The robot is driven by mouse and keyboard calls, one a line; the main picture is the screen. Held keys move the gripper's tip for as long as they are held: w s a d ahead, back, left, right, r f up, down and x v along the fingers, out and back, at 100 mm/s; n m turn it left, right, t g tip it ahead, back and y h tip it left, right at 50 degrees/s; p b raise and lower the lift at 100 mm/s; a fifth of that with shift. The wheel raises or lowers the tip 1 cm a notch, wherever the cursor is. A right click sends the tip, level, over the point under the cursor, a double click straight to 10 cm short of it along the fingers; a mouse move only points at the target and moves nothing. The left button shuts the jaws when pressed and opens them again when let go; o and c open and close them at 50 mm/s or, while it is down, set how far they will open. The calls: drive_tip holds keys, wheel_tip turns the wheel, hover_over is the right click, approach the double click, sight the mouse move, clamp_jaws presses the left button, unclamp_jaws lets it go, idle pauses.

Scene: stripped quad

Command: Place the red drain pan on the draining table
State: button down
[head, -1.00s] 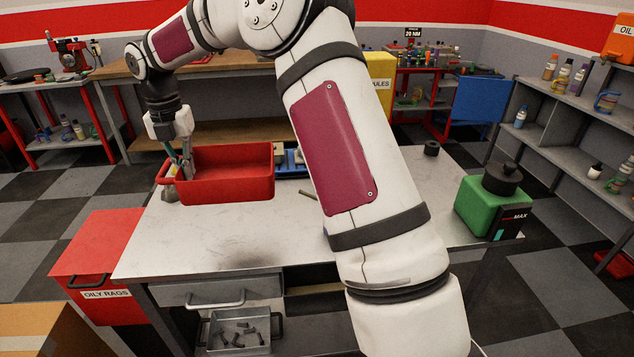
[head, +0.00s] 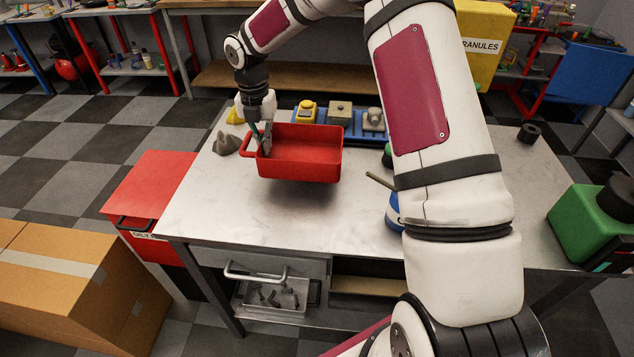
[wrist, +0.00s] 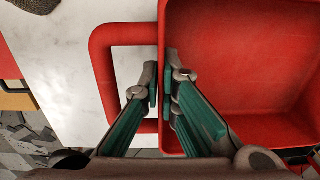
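The red drain pan (head: 300,165) is a rectangular open tray with loop handles, empty as far as I can see. My gripper (head: 265,138) is at its left end. In the wrist view my gripper (wrist: 160,92) has one finger in the handle opening and the other inside the pan (wrist: 250,70), pinching the wall between them. The pan is roughly level, a little above a pale metal-topped table (head: 270,220), with a shadow below it. No label marks which surface is the draining table.
Behind the pan is a blue tray (head: 325,125) with several small items. A grey lump (head: 226,144) and yellow piece stand left. The table's front left is clear.

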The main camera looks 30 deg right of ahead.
drive_tip(key=s+p, duration=0.1)
drive_tip(key=s, duration=0.4)
drive_tip(key=s+p, duration=0.1)
drive_tip(key=s, duration=0.4)
drive_tip(key=s+f+p, duration=0.1)
drive_tip(key=s+p, duration=0.1)
drive_tip(key=s, duration=0.3)
drive_tip(key=shift+s+d+f, duration=0.1)
drive_tip(key=shift+d, duration=0.2)
drive_tip(key=shift+s+f, duration=0.15)
drive_tip(key=shift+f, duration=1.65)
drive_tip(key=c, duration=1.8)
unclamp_jaws()
drive_tip(key=shift+f, duration=0.1)
drive_tip(key=shift+c, duration=0.2)
drive_tip(key=shift+o, duration=0.2)
